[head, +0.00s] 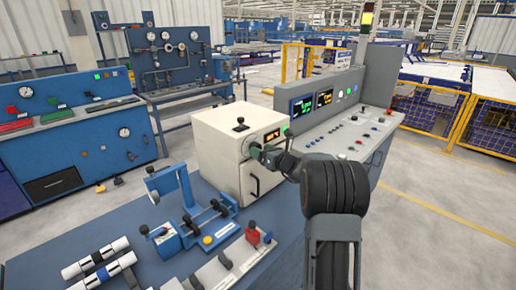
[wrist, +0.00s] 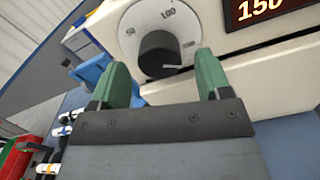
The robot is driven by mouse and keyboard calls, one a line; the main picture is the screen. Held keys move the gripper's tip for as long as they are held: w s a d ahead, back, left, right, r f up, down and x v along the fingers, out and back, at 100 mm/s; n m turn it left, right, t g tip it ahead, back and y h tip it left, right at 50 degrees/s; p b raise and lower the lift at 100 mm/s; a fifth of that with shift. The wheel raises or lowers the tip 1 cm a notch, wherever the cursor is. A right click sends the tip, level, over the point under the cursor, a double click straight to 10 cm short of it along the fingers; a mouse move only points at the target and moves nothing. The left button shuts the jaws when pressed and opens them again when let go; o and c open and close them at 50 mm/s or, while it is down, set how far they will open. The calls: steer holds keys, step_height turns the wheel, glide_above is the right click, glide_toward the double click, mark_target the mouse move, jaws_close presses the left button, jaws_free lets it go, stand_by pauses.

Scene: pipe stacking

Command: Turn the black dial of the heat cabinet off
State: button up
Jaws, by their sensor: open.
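The heat cabinet (head: 218,138) is a cream box on the blue bench. Its black dial (wrist: 159,54) sits on a pale round scale plate in the wrist view, with markings 50 and 100 visible. My gripper (wrist: 158,75) has green fingers, open and empty. The fingertips are on the left and right just below the dial, not shut on it. In the head view my gripper (head: 258,150) is at the cabinet's front face and hides the dial. A lit display (wrist: 262,8) beside the dial reads 150 in the wrist view.
A black knob (head: 240,124) stands on the cabinet top, and a door handle (head: 255,186) is below my gripper. A grey control console (head: 345,130) stands close on the right. A blue fixture (head: 205,220) and pipes (head: 97,262) lie on the bench at left.

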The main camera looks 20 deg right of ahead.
steer(key=shift+x, duration=1.15)
steer(key=c, duration=0.9)
